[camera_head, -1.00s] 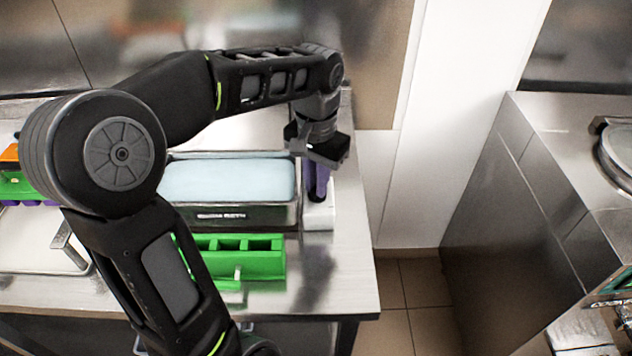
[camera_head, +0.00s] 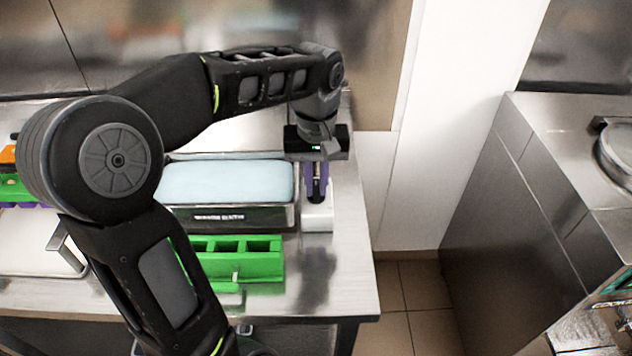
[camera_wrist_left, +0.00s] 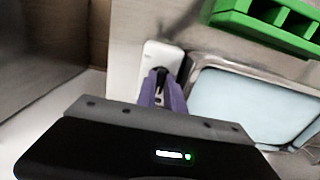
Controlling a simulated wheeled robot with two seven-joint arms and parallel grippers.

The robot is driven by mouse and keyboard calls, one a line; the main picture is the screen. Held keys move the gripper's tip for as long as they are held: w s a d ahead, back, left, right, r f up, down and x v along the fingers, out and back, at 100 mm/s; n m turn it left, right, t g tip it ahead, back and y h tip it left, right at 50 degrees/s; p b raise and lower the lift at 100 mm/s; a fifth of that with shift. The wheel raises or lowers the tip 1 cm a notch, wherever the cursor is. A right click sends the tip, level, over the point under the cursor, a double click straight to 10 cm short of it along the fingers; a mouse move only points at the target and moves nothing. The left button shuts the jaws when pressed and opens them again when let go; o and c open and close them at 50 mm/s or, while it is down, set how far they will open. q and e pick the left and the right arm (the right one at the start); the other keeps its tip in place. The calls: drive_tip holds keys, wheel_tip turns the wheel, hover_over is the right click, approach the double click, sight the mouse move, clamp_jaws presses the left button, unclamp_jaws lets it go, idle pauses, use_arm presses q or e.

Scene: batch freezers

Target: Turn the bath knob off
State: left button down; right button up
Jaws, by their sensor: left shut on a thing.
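The bath (camera_head: 226,182) is a metal tank of pale blue water on the steel counter, with a dark labelled front. It also shows in the left wrist view (camera_wrist_left: 250,105). A white control box (camera_head: 318,218) stands at its right end, and also shows in the left wrist view (camera_wrist_left: 158,54). A small black knob (camera_wrist_left: 161,75) is on this box. My left gripper (camera_head: 317,190) has purple fingers and is shut on the knob from above. The fingers and gripper body hide part of the knob. My right gripper is not in view.
A green rack (camera_head: 240,262) with open slots sits in front of the bath. A white tray with a metal handle (camera_head: 68,247) is at the left. The steel counter (camera_head: 345,270) is bare at its right end. A gap of tiled floor separates it from another steel unit (camera_head: 520,190).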

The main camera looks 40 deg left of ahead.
sight(316, 188)
use_arm(q)
drive_tip(key=c, duration=1.4)
unclamp_jaws()
drive_tip(key=shift+c, duration=0.2)
drive_tip(key=shift+r, duration=0.5)
wheel_tip(316, 188, up, 4)
drive_tip(key=shift+r, duration=0.1)
drive_tip(key=shift+r+p, duration=0.65)
drive_tip(key=shift+r, duration=0.2)
drive_tip(key=shift+r+p, duration=0.55)
drive_tip(key=shift+f, duration=0.1)
